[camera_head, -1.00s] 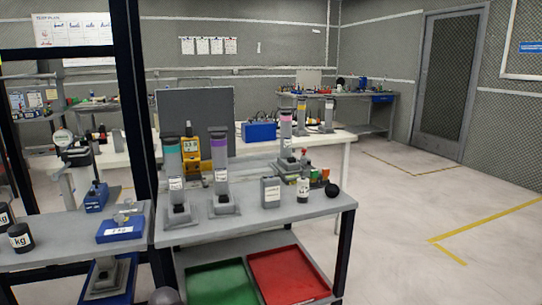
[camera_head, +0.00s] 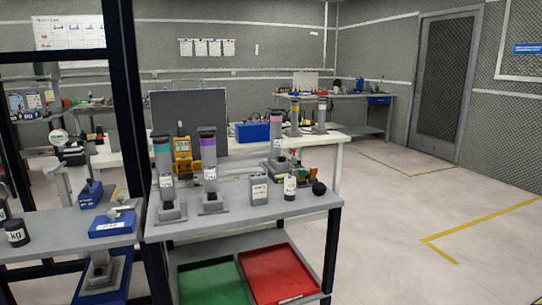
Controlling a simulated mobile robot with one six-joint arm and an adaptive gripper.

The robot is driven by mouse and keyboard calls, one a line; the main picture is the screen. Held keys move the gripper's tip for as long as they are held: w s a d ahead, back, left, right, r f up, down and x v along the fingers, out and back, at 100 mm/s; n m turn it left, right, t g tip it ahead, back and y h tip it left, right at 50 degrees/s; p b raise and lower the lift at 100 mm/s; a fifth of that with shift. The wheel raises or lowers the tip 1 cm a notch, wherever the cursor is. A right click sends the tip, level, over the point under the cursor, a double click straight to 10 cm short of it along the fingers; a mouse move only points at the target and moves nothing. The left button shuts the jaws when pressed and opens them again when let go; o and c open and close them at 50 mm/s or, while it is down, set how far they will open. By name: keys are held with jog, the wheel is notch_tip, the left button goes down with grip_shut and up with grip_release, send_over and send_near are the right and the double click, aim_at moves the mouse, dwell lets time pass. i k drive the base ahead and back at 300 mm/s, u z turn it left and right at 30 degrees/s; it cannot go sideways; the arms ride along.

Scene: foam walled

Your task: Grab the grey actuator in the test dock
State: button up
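Several upright grey cylinders on square grey bases, each with a coloured band, may be actuators in docks. On the near grey bench stand a teal-banded one (camera_head: 163,165) and a purple-banded one (camera_head: 209,165). Behind them is a pink-banded one (camera_head: 276,135). Further back are a yellow-banded one (camera_head: 295,115) and one with a pale or grey band (camera_head: 322,115). I cannot tell which one is the grey actuator in the test dock; no dock label is readable. My gripper is not in view.
The near bench (camera_head: 240,217) also carries a grey canister (camera_head: 259,190), a white-labelled bottle (camera_head: 290,188) and a black ball (camera_head: 319,188). Below are green (camera_head: 212,284) and red (camera_head: 279,275) trays. A dark post (camera_head: 127,120) stands at left. Open floor (camera_head: 400,215) lies right.

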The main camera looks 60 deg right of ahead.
aim_at(276, 164)
jog(key=u, duration=0.25)
jog(key=k, duration=1.15)
jog(key=z, duration=1.9)
jog(key=i, duration=0.9)
jog(key=z, duration=0.05)
